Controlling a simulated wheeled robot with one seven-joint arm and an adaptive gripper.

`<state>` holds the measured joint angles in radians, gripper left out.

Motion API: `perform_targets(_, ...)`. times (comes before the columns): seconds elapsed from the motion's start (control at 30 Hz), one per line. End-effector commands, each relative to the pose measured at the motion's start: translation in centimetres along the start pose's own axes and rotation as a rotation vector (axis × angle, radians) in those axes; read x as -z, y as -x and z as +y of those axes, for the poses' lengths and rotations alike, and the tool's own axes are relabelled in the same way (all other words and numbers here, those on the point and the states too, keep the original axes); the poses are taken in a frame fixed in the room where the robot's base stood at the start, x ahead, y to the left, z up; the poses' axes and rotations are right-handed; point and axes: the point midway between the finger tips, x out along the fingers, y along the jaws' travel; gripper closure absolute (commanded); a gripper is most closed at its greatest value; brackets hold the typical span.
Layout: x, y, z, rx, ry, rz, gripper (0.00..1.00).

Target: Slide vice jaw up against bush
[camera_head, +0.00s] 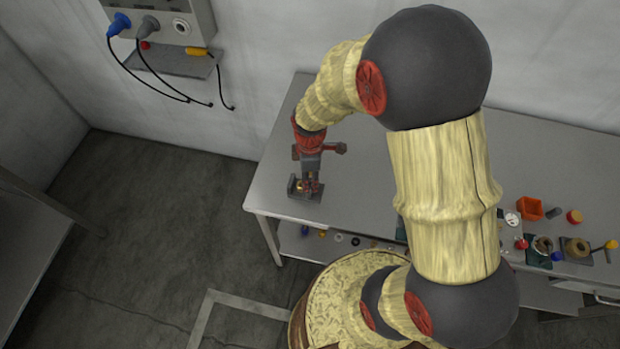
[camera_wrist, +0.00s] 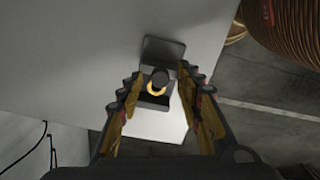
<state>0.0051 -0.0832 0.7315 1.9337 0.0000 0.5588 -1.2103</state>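The small dark vice (camera_head: 294,190) sits near the left front corner of the grey bench, and its dark plate (camera_wrist: 163,48) shows in the wrist view. A brass-coloured ring (camera_wrist: 156,90), which looks like the bush, lies in the middle of the vice, partly hidden by a dark round piece (camera_wrist: 160,76). I cannot tell which dark part is the sliding jaw. My gripper (camera_head: 310,184) points down over the vice. In the wrist view my gripper (camera_wrist: 161,82) is open, with one finger on each side of the vice parts. Contact cannot be made out.
The bench top (camera_head: 350,190) is clear around the vice; its front and left edges are close. An orange bin (camera_head: 530,208) and several small parts lie farther right. A lower shelf holds small items (camera_head: 338,237). A wall box with cables (camera_head: 170,20) hangs at upper left.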

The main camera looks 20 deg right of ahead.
Motion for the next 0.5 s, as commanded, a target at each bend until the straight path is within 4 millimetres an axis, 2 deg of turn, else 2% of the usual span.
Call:
perform_targets(0.27, 0.00, -0.18, 0.00, 0.000, 0.000, 0.000, 0.64)
perform_targets(0.5, 0.00, -0.18, -0.01, 0.000, 0.000, 0.000, 0.77)
